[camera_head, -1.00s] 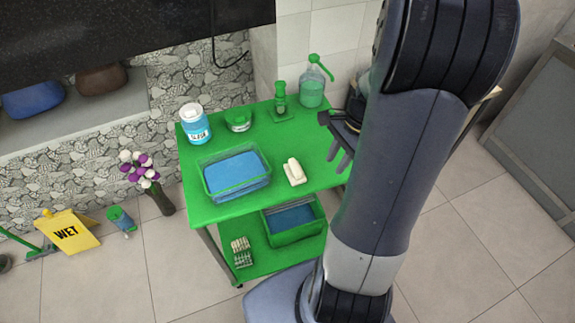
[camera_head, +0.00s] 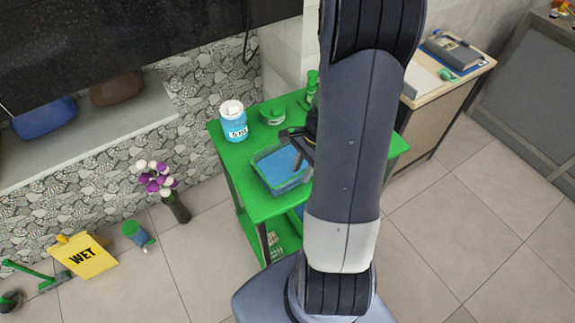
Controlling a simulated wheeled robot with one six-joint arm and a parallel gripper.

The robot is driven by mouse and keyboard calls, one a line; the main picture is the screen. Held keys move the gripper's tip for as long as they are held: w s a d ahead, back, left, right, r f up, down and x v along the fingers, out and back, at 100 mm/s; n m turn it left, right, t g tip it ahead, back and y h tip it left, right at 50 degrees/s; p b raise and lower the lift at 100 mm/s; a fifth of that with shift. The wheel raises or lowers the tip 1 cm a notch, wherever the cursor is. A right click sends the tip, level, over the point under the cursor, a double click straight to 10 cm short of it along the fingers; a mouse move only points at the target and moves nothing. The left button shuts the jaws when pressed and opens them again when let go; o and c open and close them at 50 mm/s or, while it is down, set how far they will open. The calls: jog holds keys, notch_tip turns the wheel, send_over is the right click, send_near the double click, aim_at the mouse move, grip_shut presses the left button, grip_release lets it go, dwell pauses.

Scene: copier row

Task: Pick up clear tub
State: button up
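The clear tub (camera_head: 268,184) is a see-through, rectangular container with a blue filling, on the green top of the cart (camera_head: 228,158). Its right end is hidden behind my arm. My gripper (camera_head: 294,150) is at the tub's far right side, partly hidden by my arm. Its dark fingers look spread apart, one over the tub's far right part. I cannot tell whether they touch the tub; nothing is seen held between them.
A blue-labelled white jar (camera_head: 233,122), a green-lidded jar (camera_head: 272,113) and a green pump bottle (camera_head: 312,86) stand behind the tub. A desk (camera_head: 450,77) with binders is at the right.

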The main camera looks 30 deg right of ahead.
aim_at(298, 185)
jog(key=shift+x, duration=1.95)
jog(key=shift+w+d, duration=0.1)
jog(key=shift+w, duration=0.1)
jog(key=shift+c, duration=0.4)
grip_shut()
